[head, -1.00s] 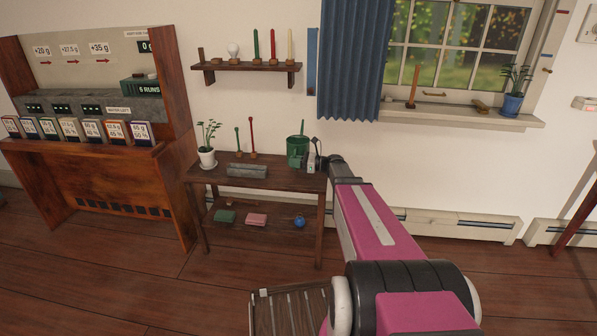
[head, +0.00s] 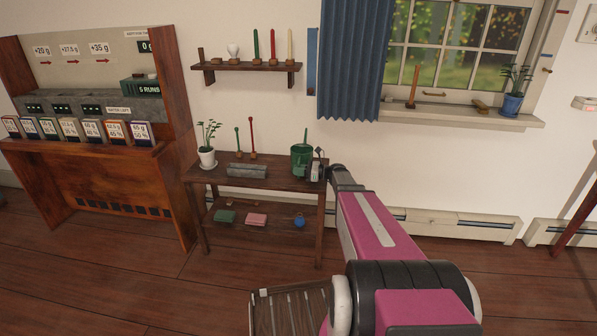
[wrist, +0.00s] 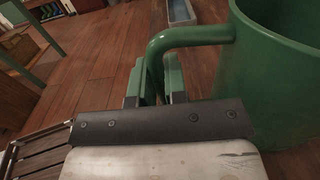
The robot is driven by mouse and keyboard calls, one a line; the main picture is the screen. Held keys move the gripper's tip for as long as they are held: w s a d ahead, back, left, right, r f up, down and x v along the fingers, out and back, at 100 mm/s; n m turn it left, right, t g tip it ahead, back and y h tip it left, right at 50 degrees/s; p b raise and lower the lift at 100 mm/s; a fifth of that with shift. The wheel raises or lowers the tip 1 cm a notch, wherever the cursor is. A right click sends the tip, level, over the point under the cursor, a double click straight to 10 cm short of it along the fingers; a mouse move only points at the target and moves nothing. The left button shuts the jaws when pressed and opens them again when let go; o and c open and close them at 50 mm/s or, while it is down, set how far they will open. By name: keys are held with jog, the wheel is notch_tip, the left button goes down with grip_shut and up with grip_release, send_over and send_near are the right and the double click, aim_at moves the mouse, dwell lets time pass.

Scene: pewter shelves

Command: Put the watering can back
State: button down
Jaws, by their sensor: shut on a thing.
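The green watering can (head: 301,158) is at the right end of the small wooden table's top (head: 275,181). I cannot tell whether its base touches the table. In the wrist view, the can's body (wrist: 275,75) fills the right side, and its curved handle (wrist: 195,37) reaches left and down between my fingers. My gripper (wrist: 158,88) is shut on that handle. In the head view, my gripper (head: 319,165) is small and partly hidden by my arm, just right of the can.
On the tabletop are a white-potted plant (head: 207,157), a grey trough (head: 246,171) and two upright tools. The lower shelf holds a green block (head: 225,216), a pink block (head: 256,219) and a blue object (head: 299,221). A wall shelf (head: 245,67) and window sill (head: 460,115) are above.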

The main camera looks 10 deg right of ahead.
jog(key=c, duration=1.1)
grip_release()
jog(key=shift+f, duration=0.1)
jog(key=shift+c, duration=0.2)
